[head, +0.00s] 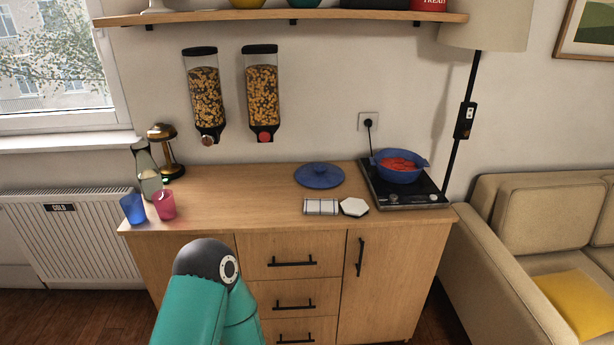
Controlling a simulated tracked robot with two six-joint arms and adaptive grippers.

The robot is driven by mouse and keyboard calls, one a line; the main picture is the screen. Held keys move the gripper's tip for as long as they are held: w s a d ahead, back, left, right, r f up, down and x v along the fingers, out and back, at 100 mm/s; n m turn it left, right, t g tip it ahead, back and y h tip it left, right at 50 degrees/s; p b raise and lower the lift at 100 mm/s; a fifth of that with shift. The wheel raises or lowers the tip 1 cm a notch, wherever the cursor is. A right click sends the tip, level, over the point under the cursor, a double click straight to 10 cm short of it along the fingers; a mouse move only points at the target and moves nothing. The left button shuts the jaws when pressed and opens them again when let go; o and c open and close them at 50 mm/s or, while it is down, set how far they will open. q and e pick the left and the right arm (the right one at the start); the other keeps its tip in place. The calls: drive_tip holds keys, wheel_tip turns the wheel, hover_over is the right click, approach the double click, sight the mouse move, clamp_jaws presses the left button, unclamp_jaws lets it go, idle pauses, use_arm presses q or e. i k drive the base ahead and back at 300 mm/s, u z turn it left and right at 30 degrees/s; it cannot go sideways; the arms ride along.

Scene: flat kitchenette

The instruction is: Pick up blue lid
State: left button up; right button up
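The blue lid (319,176) lies flat on the wooden counter, right of its middle and towards the back. It is round with a small knob on top. A blue pot (399,175) with red pieces inside stands to its right on a black hot plate. One of my arms, teal with a dark joint, rises at the bottom of the head view, in front of the cabinet and well short of the lid. No gripper shows in this view.
A folded striped cloth (321,207) and a white hexagonal coaster (354,207) lie in front of the lid. A blue cup (133,209) and a pink cup (164,205) stand at the left. The counter (240,195) between is clear. Two dispensers hang above.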

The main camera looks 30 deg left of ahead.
sight(317, 175)
drive_tip(key=u, duration=0.05)
drive_tip(key=i, duration=1)
drive_tip(key=z, duration=0.05)
